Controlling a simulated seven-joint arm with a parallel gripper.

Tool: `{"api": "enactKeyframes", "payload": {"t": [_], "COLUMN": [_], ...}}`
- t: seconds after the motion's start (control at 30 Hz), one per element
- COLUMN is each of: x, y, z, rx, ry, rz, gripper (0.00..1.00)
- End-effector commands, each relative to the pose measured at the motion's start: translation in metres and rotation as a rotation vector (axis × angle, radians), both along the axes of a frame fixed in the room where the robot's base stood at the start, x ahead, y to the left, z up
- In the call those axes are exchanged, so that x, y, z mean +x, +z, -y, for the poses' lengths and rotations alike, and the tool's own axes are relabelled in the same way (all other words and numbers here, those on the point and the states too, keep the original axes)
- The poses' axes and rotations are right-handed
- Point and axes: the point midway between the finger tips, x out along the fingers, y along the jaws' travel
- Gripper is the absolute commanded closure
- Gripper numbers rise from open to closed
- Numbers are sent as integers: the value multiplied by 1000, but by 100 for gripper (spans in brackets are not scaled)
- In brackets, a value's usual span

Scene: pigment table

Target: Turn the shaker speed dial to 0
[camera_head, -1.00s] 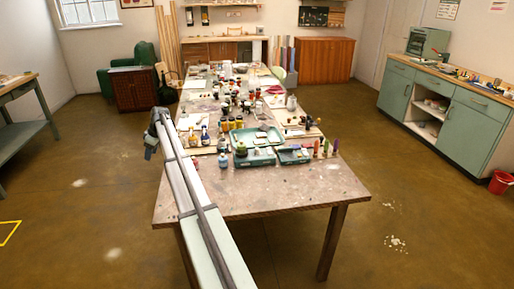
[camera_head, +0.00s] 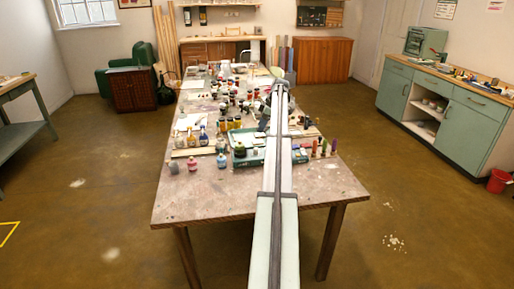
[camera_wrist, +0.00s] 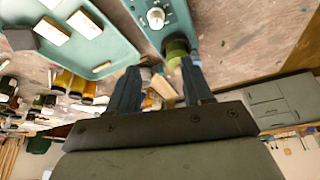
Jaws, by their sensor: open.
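In the wrist view, a teal box with a pale round dial (camera_wrist: 155,18) on its face is at the top middle; I take it for the shaker (camera_wrist: 143,5). The dial's pointer and marks are too small to read. My gripper (camera_wrist: 162,76) is open, its two dark fingers apart below the dial in the picture and not touching it. A green jar (camera_wrist: 176,48) and a pale wooden piece show near and between the fingers. In the head view my arm covers much of the teal equipment; a teal part (camera_head: 300,156) shows to its right.
A teal tray (camera_wrist: 122,52) with several pale blocks lies left of the shaker in the wrist view. Many paint jars (camera_head: 229,124) crowd the table's middle. Small coloured bottles (camera_head: 323,148) stand to the right. The table's front (camera_head: 225,195) is bare.

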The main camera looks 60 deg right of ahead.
Motion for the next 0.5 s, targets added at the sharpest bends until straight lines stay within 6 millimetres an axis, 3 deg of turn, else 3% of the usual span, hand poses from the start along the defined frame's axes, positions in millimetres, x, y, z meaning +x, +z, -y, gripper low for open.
{"api": "enactKeyframes", "payload": {"t": [0.1,0.2,0.5], "x": [-19,-23,-11], "y": [3,2,-32], "z": [12,15,7], "rx": [1,2,3], "ry": [1,3,4], "rz": [1,1,0], "gripper": [50,50,50]}}
